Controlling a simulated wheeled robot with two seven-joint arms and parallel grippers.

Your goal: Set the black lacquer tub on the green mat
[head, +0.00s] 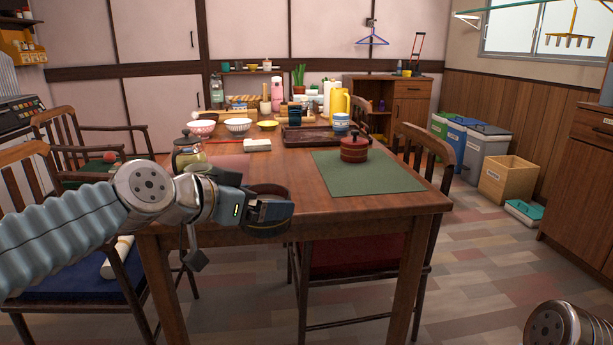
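A dark round vessel (268,188), which looks like the black lacquer tub, shows at the table's front edge, left of the green mat (370,181). My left gripper (272,213) is right in front of it and hides its lower part. The fingers overlap it in the picture; I cannot tell whether they grip it or whether it rests on the table. The green mat lies flat at the table's right front. A red-brown lidded pot (354,148) stands upright at its back edge. My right gripper is out of view; only part of my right arm shows at the lower right.
A pinkish mat (228,163) and a glass jar (187,153) are at the table's left. A dark tray (309,138), bowls (238,126), a blue-white cup (341,124) and a yellow jug (340,104) fill the back. The mat's front half is clear. Chairs surround the table.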

